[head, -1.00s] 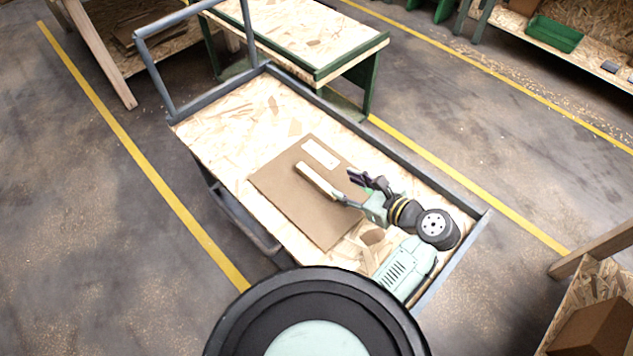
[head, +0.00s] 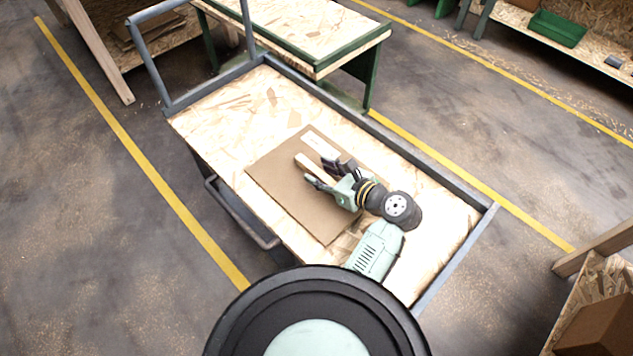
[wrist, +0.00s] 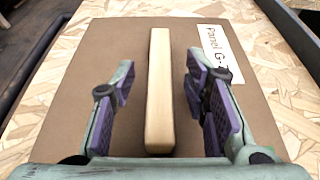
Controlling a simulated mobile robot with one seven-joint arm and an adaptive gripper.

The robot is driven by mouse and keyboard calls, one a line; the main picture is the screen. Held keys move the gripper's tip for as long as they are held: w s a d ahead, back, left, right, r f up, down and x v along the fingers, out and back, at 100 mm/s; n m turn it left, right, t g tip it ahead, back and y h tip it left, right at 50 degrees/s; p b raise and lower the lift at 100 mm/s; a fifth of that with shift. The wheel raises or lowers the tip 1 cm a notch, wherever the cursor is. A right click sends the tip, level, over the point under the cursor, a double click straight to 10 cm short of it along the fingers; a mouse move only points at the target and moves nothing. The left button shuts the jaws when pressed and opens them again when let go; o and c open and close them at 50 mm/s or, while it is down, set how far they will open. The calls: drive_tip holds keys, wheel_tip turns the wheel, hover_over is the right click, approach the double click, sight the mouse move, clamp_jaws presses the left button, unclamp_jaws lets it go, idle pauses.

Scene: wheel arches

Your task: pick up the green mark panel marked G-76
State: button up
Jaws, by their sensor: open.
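The panel is a flat brown board (head: 285,205) lying on the cart top. A pale wooden bar, its handle (wrist: 160,90), runs along its middle and also shows in the head view (head: 311,166). Beside the bar is a white label (wrist: 222,55) reading "Panel G-7"; the last figure is hidden by my finger. My gripper (head: 328,173) is open over the panel. In the wrist view its purple-padded fingers stand either side of the bar, with a gap on both sides.
The cart (head: 215,120) has a chipboard top with raised grey rims and a grey push handle at its far end. A green-framed bench (head: 300,30) stands close behind it. Clear floor lies left of the cart. A cardboard box (head: 595,325) is at lower right.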

drive_tip(key=shift+w+a+f, duration=0.1)
drive_tip(key=shift+w+a, duration=0.2)
drive_tip(key=shift+c, duration=0.4)
clamp_jaws()
idle(0.4)
